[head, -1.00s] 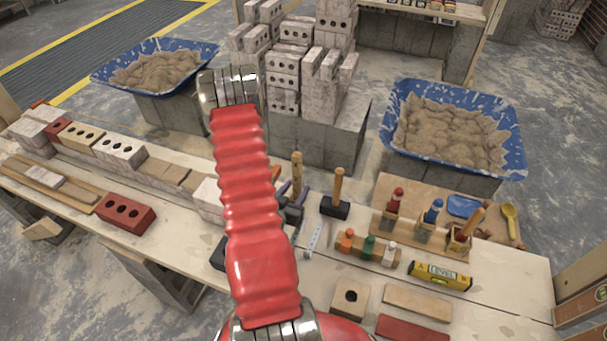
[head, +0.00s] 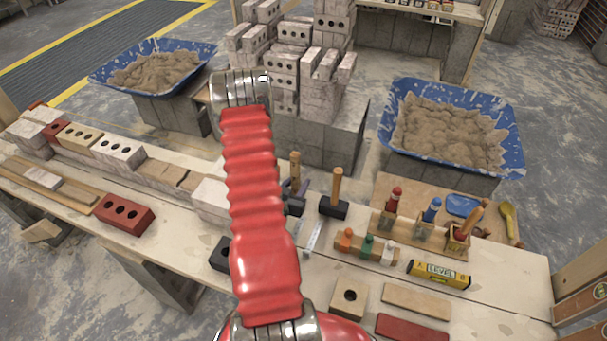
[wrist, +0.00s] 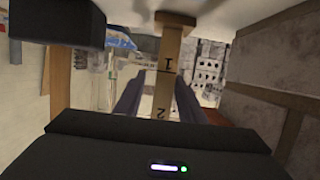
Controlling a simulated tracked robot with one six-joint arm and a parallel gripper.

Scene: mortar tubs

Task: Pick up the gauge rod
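The gauge rod (wrist: 168,75) is a narrow wooden strip with black marks and the numbers 1 and 2. In the wrist view it runs between the two dark fingers of my gripper (wrist: 161,88), with a wider foot at its far end. A gap shows beside the left finger; the right finger is very near the rod. My gripper is open around it. In the head view, the rod's upper part (head: 295,165) stands upright just right of my red arm, with a finger (head: 303,186) beside it. My arm hides much of the gripper.
A mallet (head: 335,208) stands close right of the rod. A row of bricks and blocks (head: 120,147) lies to the left. Coloured bottles (head: 367,246), a yellow level (head: 439,274) and loose blocks (head: 349,298) are to the right. Mortar tubs (head: 505,110) stand behind the bench.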

